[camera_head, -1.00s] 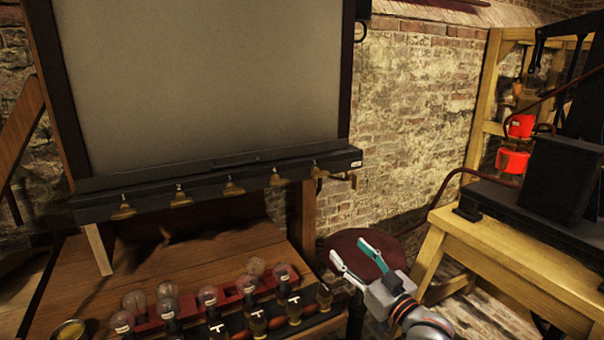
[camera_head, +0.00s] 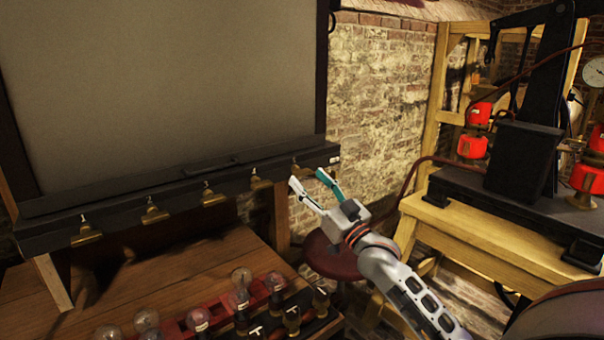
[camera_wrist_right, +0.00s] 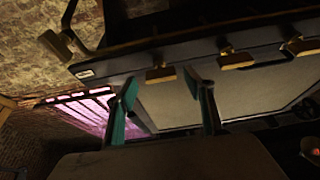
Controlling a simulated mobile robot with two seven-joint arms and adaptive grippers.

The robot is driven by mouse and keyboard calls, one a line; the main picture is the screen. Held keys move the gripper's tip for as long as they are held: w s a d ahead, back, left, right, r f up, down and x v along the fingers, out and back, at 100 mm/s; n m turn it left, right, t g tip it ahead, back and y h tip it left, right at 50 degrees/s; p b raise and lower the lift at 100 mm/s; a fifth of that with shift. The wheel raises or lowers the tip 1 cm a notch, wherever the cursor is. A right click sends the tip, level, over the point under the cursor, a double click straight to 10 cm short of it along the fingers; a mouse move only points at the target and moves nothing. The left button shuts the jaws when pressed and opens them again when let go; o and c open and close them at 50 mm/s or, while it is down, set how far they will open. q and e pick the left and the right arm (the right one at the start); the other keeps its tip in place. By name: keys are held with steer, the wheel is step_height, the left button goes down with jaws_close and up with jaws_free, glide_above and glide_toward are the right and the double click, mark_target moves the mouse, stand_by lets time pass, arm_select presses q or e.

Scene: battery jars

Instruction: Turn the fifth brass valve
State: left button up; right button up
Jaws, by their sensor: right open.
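A row of brass valves hangs along the dark rail under the grey panel. The fifth brass valve (camera_head: 297,168) is at the right end of the rail, just beyond my right gripper's fingertips. In the right wrist view, the end valve (camera_wrist_right: 160,75) appears between the tips of my right gripper. My right gripper (camera_head: 308,178) is open and empty, with a finger to each side of the valve's line. I cannot tell whether the fingers touch it. The fourth valve (camera_head: 260,179) is left of the gripper. My left gripper is out of view.
Several glass bulbs (camera_head: 240,277) stand in a red rack on the wooden bench (camera_head: 160,278) below. A dark red round stool (camera_head: 332,258) is under my right arm. A yellow wooden table (camera_head: 470,230) with black apparatus and red parts stands right.

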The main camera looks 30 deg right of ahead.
mark_target(303, 171)
steer(key=shift+x, duration=1.85)
steer(key=shift+a, duration=0.1)
steer(key=shift+c, duration=0.4)
steer(key=c, duration=1)
steer(key=shift+c, duration=0.2)
